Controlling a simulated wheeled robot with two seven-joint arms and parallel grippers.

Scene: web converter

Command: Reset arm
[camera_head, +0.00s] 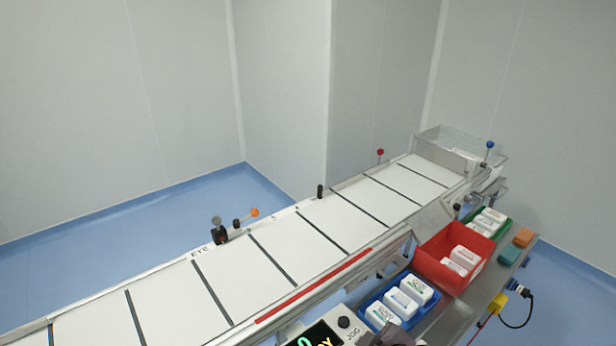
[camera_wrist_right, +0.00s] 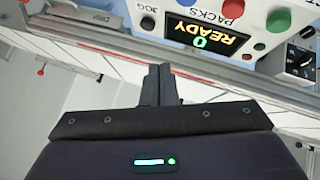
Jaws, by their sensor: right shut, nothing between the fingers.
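My right gripper (camera_wrist_right: 160,84) shows in the right wrist view with its two dark fingers pressed together, shut and empty. Its tips are beside the control panel (camera_wrist_right: 180,18), which appears upside down there with a display (camera_wrist_right: 199,32) reading READY and 0, a green button and red buttons. The panel also shows at the bottom of the head view (camera_head: 344,322), partly cut off. My left gripper is not in view.
A long conveyor (camera_head: 275,262) with white sections runs diagonally. Beside it, a metal shelf (camera_head: 482,300) holds blue (camera_head: 377,306), red (camera_head: 437,272) and green (camera_head: 497,236) bins with white packs, plus orange (camera_head: 523,237) and teal (camera_head: 510,254) blocks. Blue floor beyond is clear.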

